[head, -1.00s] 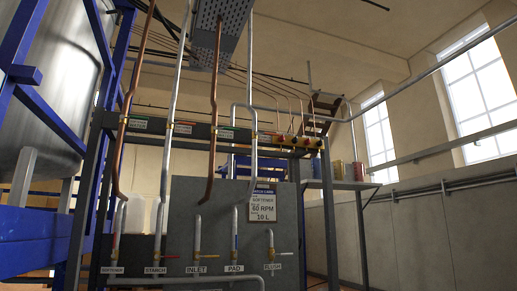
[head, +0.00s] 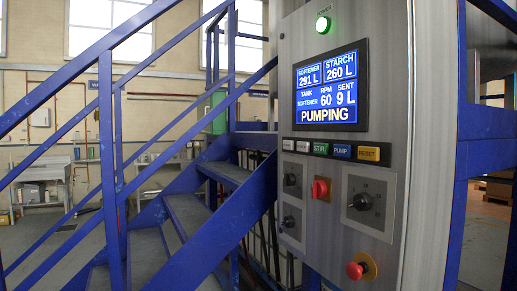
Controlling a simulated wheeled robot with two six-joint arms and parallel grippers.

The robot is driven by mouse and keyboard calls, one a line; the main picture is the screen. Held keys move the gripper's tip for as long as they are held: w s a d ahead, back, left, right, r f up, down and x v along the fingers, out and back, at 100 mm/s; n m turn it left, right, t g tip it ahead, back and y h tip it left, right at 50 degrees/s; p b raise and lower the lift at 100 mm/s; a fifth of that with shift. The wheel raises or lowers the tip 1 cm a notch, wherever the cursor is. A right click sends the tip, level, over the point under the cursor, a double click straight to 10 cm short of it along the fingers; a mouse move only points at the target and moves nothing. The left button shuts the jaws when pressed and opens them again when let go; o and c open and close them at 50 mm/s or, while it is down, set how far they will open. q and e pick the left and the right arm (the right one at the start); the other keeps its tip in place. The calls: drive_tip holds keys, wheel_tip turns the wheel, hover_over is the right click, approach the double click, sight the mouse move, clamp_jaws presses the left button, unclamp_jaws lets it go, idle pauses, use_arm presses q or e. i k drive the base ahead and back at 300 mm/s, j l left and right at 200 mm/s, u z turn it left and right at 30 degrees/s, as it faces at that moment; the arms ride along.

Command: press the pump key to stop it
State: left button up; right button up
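The blue pump key (head: 341,151), marked PUMP, sits in a row of keys on the grey metal control panel (head: 409,200). A green STIR key is to its left and a yellow RESET key (head: 368,153) to its right. Above the keys, the blue screen (head: 330,89) reads SOFTENER 291 L, STARCH 260 L, tank SOFTENER, RPM 60, SENT 9 L and PUMPING. Neither of my grippers shows in the head view.
A green POWER lamp (head: 323,25) is lit above the screen. Below the keys are a red switch (head: 320,188), a black dial (head: 362,202) and a red mushroom button (head: 356,270). Blue-railed metal stairs (head: 196,222) stand left of the panel.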

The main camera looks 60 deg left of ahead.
sight(339, 150)
drive_tip(key=j+u, duration=0.2)
drive_tip(key=u, duration=1.15)
